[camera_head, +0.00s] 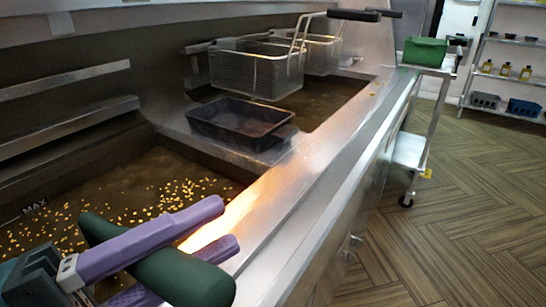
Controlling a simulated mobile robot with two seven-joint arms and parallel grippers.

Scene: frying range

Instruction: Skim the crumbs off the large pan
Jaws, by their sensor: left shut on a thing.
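The large pan (150,170) is the oil vat at the near left, with a MAX mark on its wall. Many small yellow crumbs (130,205) float on its brown oil. My left gripper (222,225), with purple fingers, is shut on a thick dark green handle (190,277) at the bottom left, over the near part of the pan. The working end of the tool with this handle cannot be made out. My right gripper is not in view.
A black tray (240,122) sits on the ledge between the near vat and a farther vat (335,100). Wire baskets (255,72) hang above the farther vat. A steel front edge (310,180) runs along the range. A cart with a green bin (425,52) stands beyond. The floor at right is clear.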

